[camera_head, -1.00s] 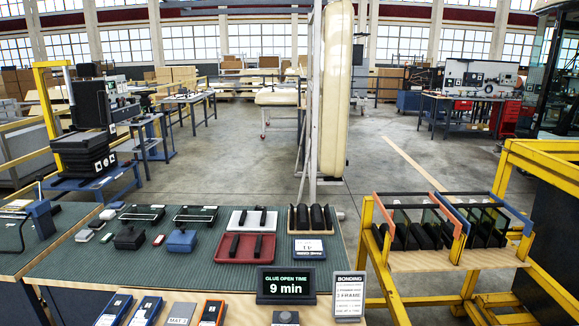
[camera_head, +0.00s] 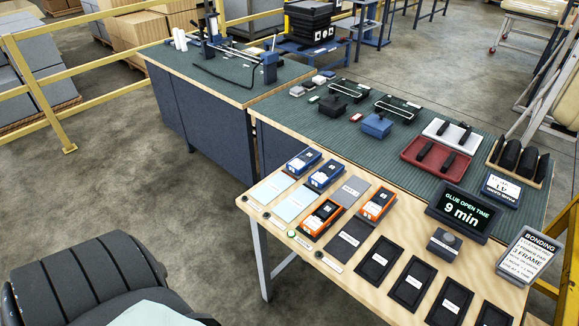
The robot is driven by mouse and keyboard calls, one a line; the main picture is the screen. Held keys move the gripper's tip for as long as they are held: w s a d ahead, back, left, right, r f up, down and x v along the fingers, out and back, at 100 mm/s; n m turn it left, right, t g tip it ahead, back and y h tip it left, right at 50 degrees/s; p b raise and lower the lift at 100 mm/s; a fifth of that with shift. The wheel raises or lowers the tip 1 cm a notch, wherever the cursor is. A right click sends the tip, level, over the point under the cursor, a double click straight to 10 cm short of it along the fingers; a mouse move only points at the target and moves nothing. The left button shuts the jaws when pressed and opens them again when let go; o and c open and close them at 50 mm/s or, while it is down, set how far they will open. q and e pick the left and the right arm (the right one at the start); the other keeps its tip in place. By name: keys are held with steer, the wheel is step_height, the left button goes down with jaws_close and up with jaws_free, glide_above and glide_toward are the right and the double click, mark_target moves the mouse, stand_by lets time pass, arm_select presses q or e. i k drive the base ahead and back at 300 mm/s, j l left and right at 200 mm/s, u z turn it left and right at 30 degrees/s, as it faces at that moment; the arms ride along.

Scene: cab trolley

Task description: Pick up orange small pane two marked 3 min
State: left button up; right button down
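Two orange-edged, dark-topped pieces lie flat on the light wooden bench top: one nearer the left front (camera_head: 321,216) and one further right (camera_head: 376,204). Each carries a small white label. The lettering is too small to read, so I cannot tell which one is marked 3 min. Neither of my grippers is in view, and nothing is seen touching either orange piece.
Two blue pieces (camera_head: 325,174), pale panes (camera_head: 293,203) and several dark labelled plates (camera_head: 380,259) surround them. A sign (camera_head: 463,212) reads "GLUE OPEN TIME 9 min"; a BONDING board (camera_head: 528,256) stands right. A black ribbed padded object (camera_head: 85,275) is lower left.

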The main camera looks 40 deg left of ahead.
mark_target(321, 215)
steer(key=u, duration=1.25)
